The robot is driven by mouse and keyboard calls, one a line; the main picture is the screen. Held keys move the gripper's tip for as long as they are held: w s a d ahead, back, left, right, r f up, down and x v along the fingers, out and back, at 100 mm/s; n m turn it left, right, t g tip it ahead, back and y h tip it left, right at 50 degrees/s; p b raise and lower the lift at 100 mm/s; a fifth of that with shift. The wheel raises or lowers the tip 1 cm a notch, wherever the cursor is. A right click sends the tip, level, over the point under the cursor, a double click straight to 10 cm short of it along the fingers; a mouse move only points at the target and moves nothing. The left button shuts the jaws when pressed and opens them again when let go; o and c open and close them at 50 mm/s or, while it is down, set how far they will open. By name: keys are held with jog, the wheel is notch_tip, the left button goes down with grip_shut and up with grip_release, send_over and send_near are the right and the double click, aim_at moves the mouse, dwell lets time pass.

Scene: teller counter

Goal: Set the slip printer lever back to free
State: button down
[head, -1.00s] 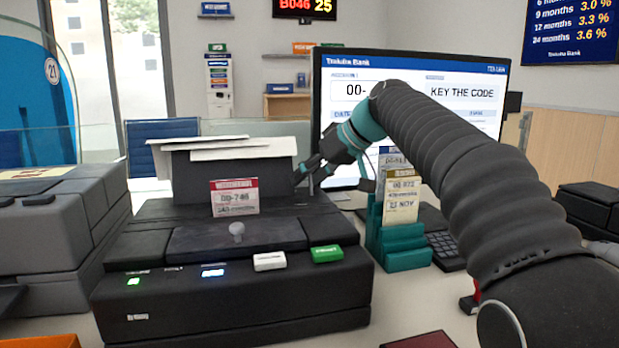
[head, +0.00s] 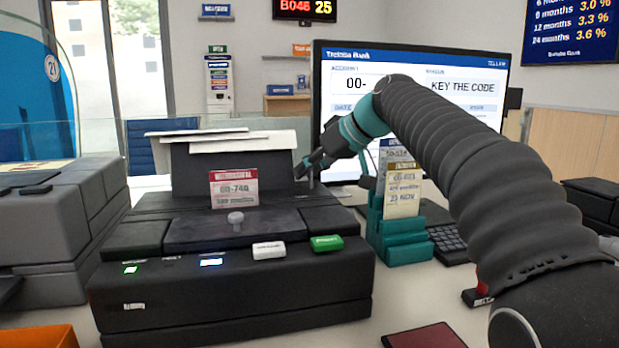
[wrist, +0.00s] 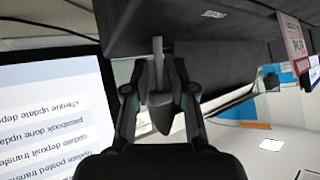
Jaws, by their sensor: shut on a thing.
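The slip printer (head: 240,284) is a wide black machine in the middle of the head view, with a red-headed slip (head: 234,188) standing in it. Its lever is at the right side, a thin grey bar (head: 311,179) mostly hidden by my gripper (head: 301,172). In the wrist view, the grey lever (wrist: 158,58) with a dark rounded end stands between the two fingers of my gripper (wrist: 156,75). The gripper is shut on the lever. The lever's exact setting is hard to tell.
A monitor (head: 440,62) stands behind my arm. A teal holder (head: 405,248) with slips and a keyboard (head: 452,246) are right of the printer. A grey machine (head: 62,235) is at left. A dark red booklet (head: 424,336) lies in front.

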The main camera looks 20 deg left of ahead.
jog(key=b, duration=0.2)
jog(key=f+t+y+b, duration=0.1)
jog(key=b, duration=0.2)
jog(key=shift+s+d+n, duration=0.2)
jog(key=shift+s+n, duration=0.05)
jog(key=shift+n, duration=0.05)
jog(key=b, duration=0.2)
jog(key=t+y+b, duration=0.1)
jog(key=b, duration=0.1)
jog(key=shift+s+d+n, duration=0.15)
jog(key=shift+s+n, duration=0.05)
jog(key=shift+n, duration=0.1)
jog(key=shift+s+d+r+n+t+y+b, duration=0.15)
jog(key=shift+s+r+n+t+y+b, duration=0.25)
jog(key=shift+b, duration=0.4)
jog(key=shift+r+t+y, duration=0.15)
jog(key=shift+t+y, duration=0.25)
jog(key=shift+y, duration=0.1)
jog(key=shift+s+d+n+t+y, duration=0.25)
jog(key=shift+n+t+y, duration=0.15)
jog(key=shift+n+y, duration=0.15)
